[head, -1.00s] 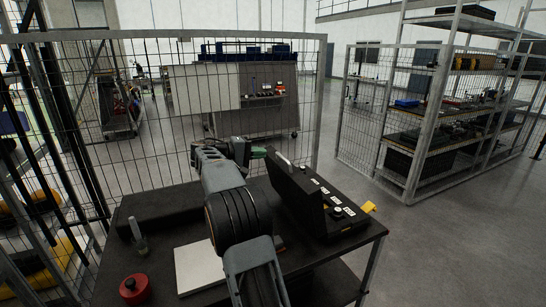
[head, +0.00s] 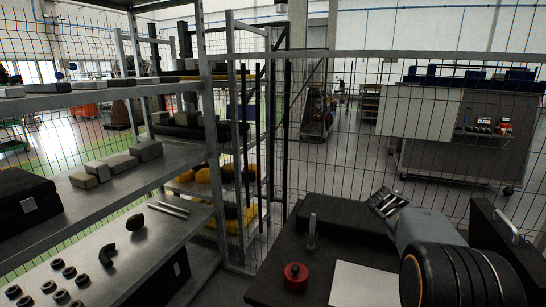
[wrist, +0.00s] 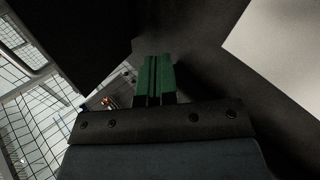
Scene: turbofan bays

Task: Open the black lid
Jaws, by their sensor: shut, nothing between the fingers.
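The black lid (head: 488,232) stands raised at the right edge of the head view, with a pale handle (head: 507,226) along its top. My arm's wrist hides much of it, and the frame cuts off the rest of the case. My gripper (wrist: 157,62) shows its green fingers together and empty in the wrist view. Dark surfaces lie close around the fingers; I cannot tell which is the lid or whether they touch it.
The black table carries a red round knob-topped object (head: 296,275), a small upright metal piece (head: 312,232) and a white sheet (head: 362,285). Shelving (head: 120,170) with grey blocks and dark parts stands left. A mesh fence (head: 345,150) runs behind the table.

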